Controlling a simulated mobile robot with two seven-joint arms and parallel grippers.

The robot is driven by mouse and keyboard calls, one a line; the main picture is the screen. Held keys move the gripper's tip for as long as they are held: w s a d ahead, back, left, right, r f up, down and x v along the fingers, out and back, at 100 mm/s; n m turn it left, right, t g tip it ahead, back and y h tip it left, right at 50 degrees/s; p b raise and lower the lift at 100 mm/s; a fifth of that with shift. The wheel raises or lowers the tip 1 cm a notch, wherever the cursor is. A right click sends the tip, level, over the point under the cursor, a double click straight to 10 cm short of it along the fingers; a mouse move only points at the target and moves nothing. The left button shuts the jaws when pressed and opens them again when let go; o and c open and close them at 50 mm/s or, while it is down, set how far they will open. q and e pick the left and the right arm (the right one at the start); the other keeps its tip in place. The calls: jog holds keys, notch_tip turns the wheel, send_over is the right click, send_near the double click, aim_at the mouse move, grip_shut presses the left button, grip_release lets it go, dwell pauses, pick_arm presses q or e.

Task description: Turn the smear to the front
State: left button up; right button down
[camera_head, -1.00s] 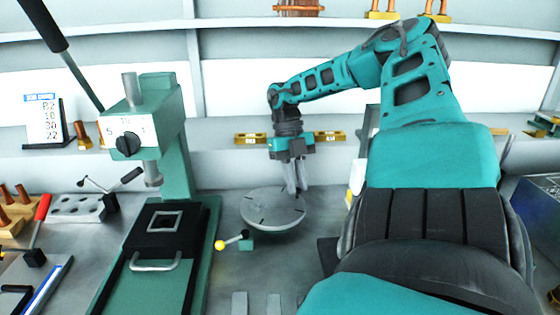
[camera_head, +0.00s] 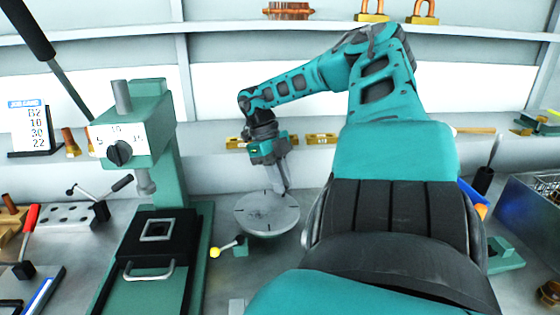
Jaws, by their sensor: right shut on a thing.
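A round grey plate (camera_head: 262,217) with dark radial slots or marks lies flat on a low stand on the bench. My right gripper (camera_head: 281,191) reaches down to the plate's back right part. It is shut, with its fingertips at the plate; the exact spot it grips is too small to make out. I cannot pick out a smear on the plate for certain. My left gripper is out of view.
A green press (camera_head: 160,130) stands close on the left. A yellow-knobbed lever (camera_head: 216,252) sits at the plate's front left. A job card (camera_head: 35,122) stands at the far left. A dark blue box (camera_head: 530,215) is at the right. My right arm hides the bench's middle.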

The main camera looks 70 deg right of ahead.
jog(key=c, duration=1.1)
grip_release()
jog(key=b+v, duration=0.1)
jog(key=v, duration=1.2)
jog(key=shift+s, duration=0.1)
